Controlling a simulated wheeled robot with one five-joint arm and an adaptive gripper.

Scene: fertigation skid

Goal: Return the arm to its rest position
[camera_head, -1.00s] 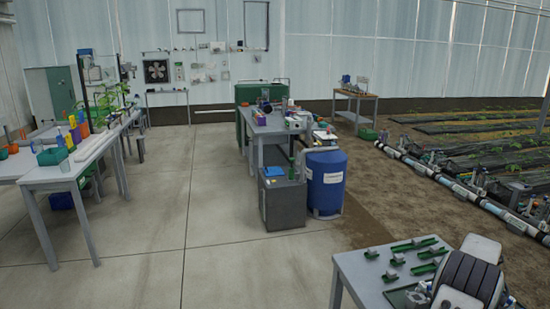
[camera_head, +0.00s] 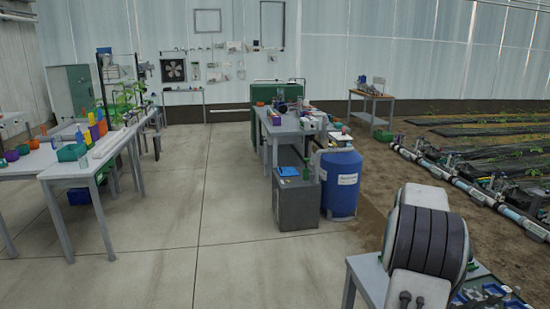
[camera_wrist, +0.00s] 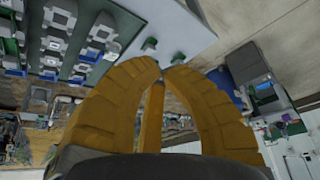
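My arm (camera_head: 430,240), white with a ribbed black joint, stands raised at the right of the head view, in front of a grey table (camera_head: 366,276). My gripper (camera_wrist: 163,70) is in the wrist view, with yellow-brown ribbed fingers. Its tips come together and nearly touch, and I see nothing held between them. In the head view I cannot make out the fingers. In the wrist view the picture is turned over, and a pale table top (camera_wrist: 180,30) lies beyond the fingertips, apart from them.
A blue barrel (camera_head: 340,183) and a dark grey box (camera_head: 297,203) stand ahead. A bench with pots (camera_head: 72,172) is at left. The concrete floor (camera_head: 190,215) between is clear.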

